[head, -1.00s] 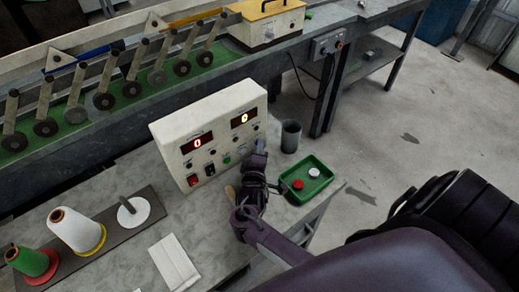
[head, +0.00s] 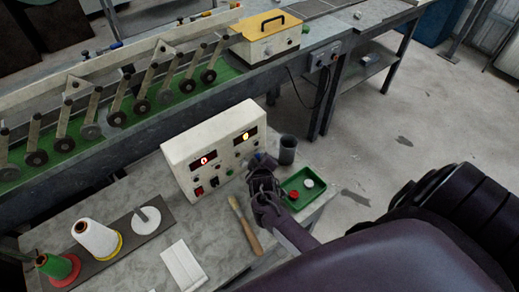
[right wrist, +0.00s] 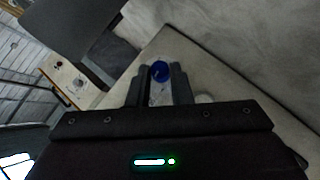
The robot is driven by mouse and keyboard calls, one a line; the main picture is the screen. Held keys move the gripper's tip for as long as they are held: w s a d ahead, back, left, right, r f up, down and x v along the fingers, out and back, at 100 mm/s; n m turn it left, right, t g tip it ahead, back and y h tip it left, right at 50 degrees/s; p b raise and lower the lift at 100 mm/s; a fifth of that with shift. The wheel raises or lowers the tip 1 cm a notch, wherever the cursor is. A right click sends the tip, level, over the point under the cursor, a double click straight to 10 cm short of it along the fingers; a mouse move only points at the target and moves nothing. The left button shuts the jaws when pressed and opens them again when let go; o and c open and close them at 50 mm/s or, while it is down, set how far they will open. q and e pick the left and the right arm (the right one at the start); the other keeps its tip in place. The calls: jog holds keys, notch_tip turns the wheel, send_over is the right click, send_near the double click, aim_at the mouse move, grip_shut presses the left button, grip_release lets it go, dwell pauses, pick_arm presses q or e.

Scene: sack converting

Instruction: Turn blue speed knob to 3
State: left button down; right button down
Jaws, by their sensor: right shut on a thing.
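The cream control box (head: 180,158) stands on the grey table, with a red display (head: 204,160) reading 0 and an orange display (head: 246,135) whose digit is too small to read surely. My right gripper (head: 260,163) is at the right part of its front panel, shut on the blue knob. In the right wrist view the blue knob (right wrist: 159,71) shows between the two fingertips (right wrist: 160,80). In the head view the gripper hides most of the knob, and its pointer setting cannot be read. My left gripper is not in view.
A grey cup (head: 288,150) and a green tray (head: 311,203) with a red and a white piece are close to the right gripper. A wooden-handled brush (head: 249,232) lies in front of the box. Thread cones (head: 97,238) stand at left. A roller line runs behind.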

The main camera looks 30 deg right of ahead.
jog(key=shift+d+r+m+g+y+p, duration=0.2)
jog(key=shift+m+y+p, duration=0.15)
jog(key=shift+y+p, duration=0.25)
jog(key=shift+d+r+m+g+y+p, duration=0.15)
jog(key=shift+m+y+p, duration=0.2)
jog(key=shift+y+p, duration=0.2)
jog(key=shift+d+m+y+p, duration=0.1)
jog(key=shift+m+y+p, duration=0.3)
jog(key=shift+y, duration=0.15)
jog(key=shift+d+f+m+g+y+p, duration=0.15)
jog(key=shift+m+y+p, duration=0.1)
jog(key=shift+y, duration=0.3)
jog(key=shift+d+r+m+g+y+p, duration=0.15)
jog(key=shift+m+y, duration=0.1)
jog(key=shift+y, duration=0.3)
jog(key=shift+f+m+y, duration=0.2)
jog(key=shift+m+y, duration=0.4)
jog(key=shift+y, duration=0.6)
jog(key=c, duration=1.6)
grip_release()
jog(key=o, duration=0.3)
jog(key=shift+w, duration=0.1)
jog(key=shift+r, duration=0.1)
